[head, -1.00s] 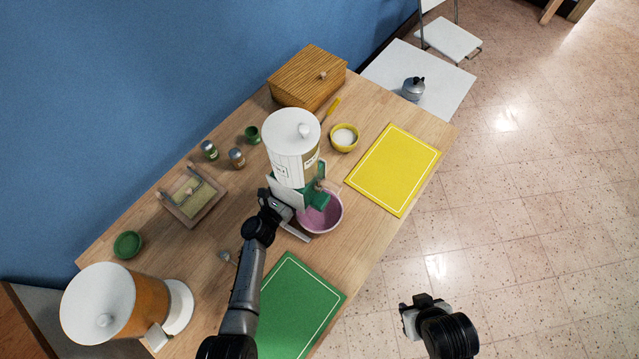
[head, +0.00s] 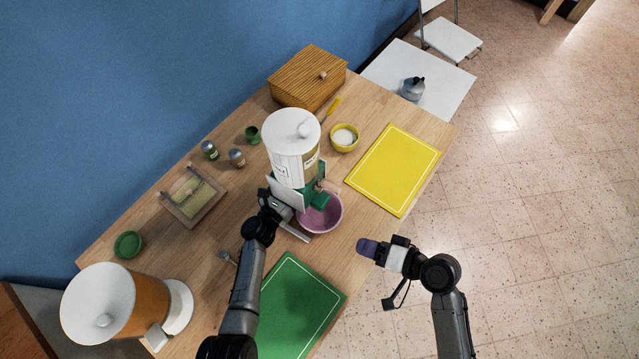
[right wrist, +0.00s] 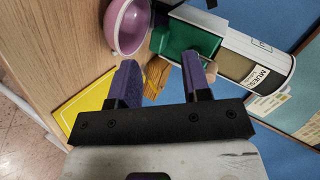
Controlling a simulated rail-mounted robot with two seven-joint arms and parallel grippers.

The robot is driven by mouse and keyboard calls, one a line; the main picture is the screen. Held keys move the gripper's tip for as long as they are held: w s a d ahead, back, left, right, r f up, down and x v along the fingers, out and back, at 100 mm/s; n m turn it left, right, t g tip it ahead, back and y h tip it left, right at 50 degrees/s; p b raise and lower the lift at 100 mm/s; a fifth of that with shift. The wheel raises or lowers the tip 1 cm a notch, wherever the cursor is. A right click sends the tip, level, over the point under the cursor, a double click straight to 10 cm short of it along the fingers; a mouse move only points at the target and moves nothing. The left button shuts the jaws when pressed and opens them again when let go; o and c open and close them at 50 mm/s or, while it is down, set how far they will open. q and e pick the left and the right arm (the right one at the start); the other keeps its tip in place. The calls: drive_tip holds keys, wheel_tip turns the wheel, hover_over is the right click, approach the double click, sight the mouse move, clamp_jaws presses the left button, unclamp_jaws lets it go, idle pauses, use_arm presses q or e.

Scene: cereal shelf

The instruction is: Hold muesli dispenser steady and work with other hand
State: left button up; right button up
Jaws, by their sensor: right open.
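The muesli dispenser (head: 292,150), a white cylinder with a green lower part (head: 311,197), stands upright on the table; its label and green part also show in the right wrist view (right wrist: 265,65). A pink-purple bowl (head: 322,216) sits at its outlet, also in the right wrist view (right wrist: 130,24). My left gripper (head: 290,212) is at the dispenser's lower part; the dispenser hides its fingertips, so its grip is unclear. My right gripper (head: 368,247) is open and empty, apart from the dispenser and bowl; its purple fingers point toward them in the wrist view (right wrist: 160,78).
A green mat (head: 295,305) and a yellow mat (head: 394,170) lie on the wooden table (head: 225,218). A yellow bowl (head: 344,138) with white contents and a wooden box (head: 308,77) stand behind. A second dispenser (head: 125,303) with orange contents stands at lower left.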

sight(341, 190)
drive_tip(key=w+r+m+t+y, duration=0.35)
drive_tip(key=w+r+m, duration=0.2)
drive_tip(key=w, duration=0.25)
drive_tip(key=x, duration=0.7)
drive_tip(key=shift+a+r+n, duration=0.25)
drive_tip(key=shift+a+n, duration=0.15)
drive_tip(key=shift+n, duration=0.05)
drive_tip(key=shift+w+y, duration=0.2)
drive_tip(key=shift+y, duration=0.05)
drive_tip(key=shift+c, duration=0.2)
drive_tip(key=c, duration=0.7)
drive_tip(key=shift+w+d, duration=0.1)
drive_tip(key=shift+c, duration=0.2)
